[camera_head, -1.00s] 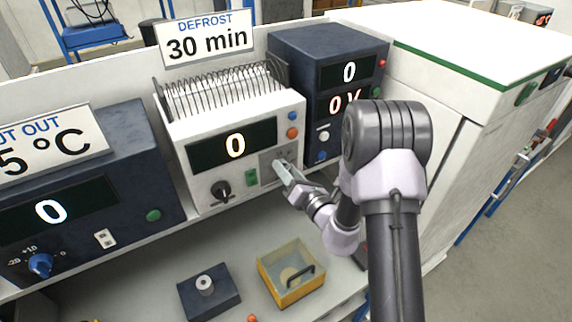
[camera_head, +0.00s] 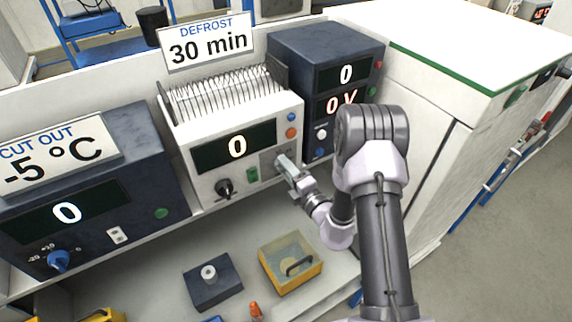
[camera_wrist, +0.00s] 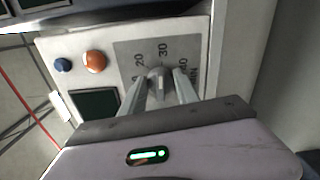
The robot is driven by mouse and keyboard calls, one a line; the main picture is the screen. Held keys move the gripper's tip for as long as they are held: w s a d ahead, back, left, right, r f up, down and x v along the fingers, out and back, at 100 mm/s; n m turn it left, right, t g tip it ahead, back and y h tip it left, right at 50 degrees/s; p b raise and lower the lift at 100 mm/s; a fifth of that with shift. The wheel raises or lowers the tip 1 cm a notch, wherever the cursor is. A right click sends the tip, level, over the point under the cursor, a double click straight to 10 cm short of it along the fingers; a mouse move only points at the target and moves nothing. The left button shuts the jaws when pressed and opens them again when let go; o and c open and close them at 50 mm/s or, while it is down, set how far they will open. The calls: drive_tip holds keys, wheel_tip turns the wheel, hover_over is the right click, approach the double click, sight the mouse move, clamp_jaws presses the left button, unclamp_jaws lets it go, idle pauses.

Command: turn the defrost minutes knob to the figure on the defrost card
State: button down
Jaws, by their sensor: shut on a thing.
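The defrost card (camera_head: 207,42) reads "DEFROST 30 min" and stands above the white unit with the wire rack. That white unit (camera_head: 205,183) shows 0 on its display (camera_head: 237,146). In the wrist view the minutes knob (camera_wrist: 159,76) sits on a grey dial plate (camera_wrist: 180,49) with 20, 30 and 40 legible. My gripper (camera_wrist: 160,82) has its two fingers on either side of the knob and is shut on it. In the head view my gripper (camera_head: 282,162) reaches the lower right of the white unit's face and hides the knob. The knob's pointer cannot be made out clearly.
A dark unit (camera_head: 150,150) with a "-5 °C" cut out card (camera_head: 58,152) stands left. Another dark unit (camera_head: 310,50) stands right. Below are a dark block (camera_head: 212,290) and a yellow box (camera_head: 290,285). A white cabinet (camera_head: 440,120) stands close right of my arm.

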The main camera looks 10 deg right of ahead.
drive_tip(key=shift+f+m, duration=0.1)
drive_tip(key=shift+m, duration=0.4)
drive_tip(key=c, duration=0.9)
unclamp_jaws()
drive_tip(key=b+v, duration=0.2)
drive_tip(key=v, duration=1.5)
drive_tip(key=shift+s+b, duration=0.2)
drive_tip(key=shift+b, duration=0.2)
